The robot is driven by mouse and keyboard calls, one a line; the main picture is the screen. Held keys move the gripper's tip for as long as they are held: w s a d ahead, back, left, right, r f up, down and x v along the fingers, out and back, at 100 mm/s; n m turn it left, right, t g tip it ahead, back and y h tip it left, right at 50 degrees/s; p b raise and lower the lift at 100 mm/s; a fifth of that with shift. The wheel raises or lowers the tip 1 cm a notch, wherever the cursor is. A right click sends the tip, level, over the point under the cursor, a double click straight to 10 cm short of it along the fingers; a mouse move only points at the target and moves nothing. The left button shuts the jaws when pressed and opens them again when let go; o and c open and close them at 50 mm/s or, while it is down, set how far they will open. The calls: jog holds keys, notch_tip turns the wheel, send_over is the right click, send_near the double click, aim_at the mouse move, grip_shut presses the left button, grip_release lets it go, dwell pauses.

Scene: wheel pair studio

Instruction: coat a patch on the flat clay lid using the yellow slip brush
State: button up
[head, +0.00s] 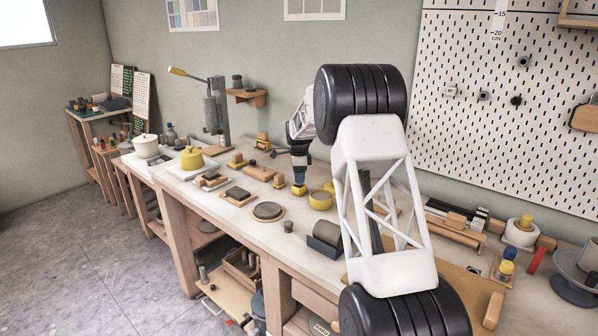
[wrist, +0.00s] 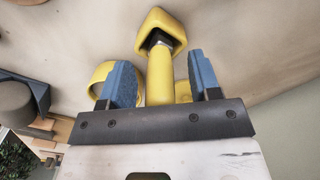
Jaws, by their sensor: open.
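The yellow slip brush (wrist: 160,78) stands between my open fingers in the wrist view, with a dark band below its blocky yellow end. A gap shows on each side of its handle. My gripper (wrist: 160,62) has two blue finger pads and is open around the brush, not closed on it. In the head view my gripper (head: 299,178) points down at the bench, and a yellow part of the brush (head: 299,189) shows just below it. A round dark grey disc, apparently the flat clay lid (head: 268,210), lies on the bench nearer the front edge.
A yellow bowl (head: 320,201) stands close beside my gripper, also in the wrist view (wrist: 101,73). A dark curved block (head: 324,237) and a small grey knob (head: 288,227) stand nearer the front. A yellow lidded pot (head: 191,158) is at left. Bare benchtop (head: 232,216) shows along the front.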

dwell(0.3)
jog(key=shift+f, duration=0.1)
grip_shut()
dwell(0.5)
jog(key=shift+r, duration=3.05)
